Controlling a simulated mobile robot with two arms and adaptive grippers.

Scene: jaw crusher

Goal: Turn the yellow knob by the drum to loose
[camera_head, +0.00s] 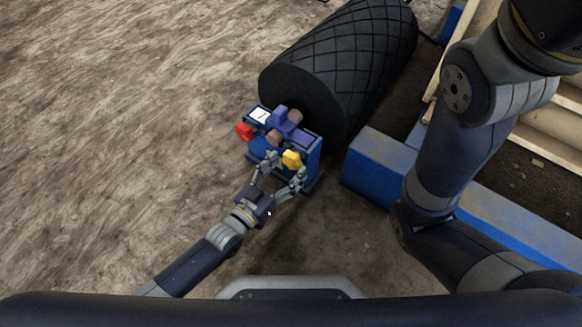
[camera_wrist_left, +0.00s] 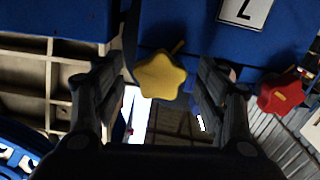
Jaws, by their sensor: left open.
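The yellow knob (camera_head: 292,158) sits on the front of a blue bracket (camera_head: 311,167) at the end of the black drum (camera_head: 345,60). My left gripper (camera_head: 280,172) is open in front of the bracket, with its fingers to either side of the knob in the head view. In the left wrist view the star-shaped yellow knob (camera_wrist_left: 160,75) shows between the two open fingers (camera_wrist_left: 150,95), nearer the left one. I cannot tell whether a finger touches it. My right gripper is not in view.
A red knob (camera_head: 244,131) is on the bracket's left side; it also shows in the left wrist view (camera_wrist_left: 281,93). A blue beam (camera_head: 375,165) and wooden boards (camera_head: 540,125) stand to the right. Bare ground (camera_head: 110,130) lies open at left.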

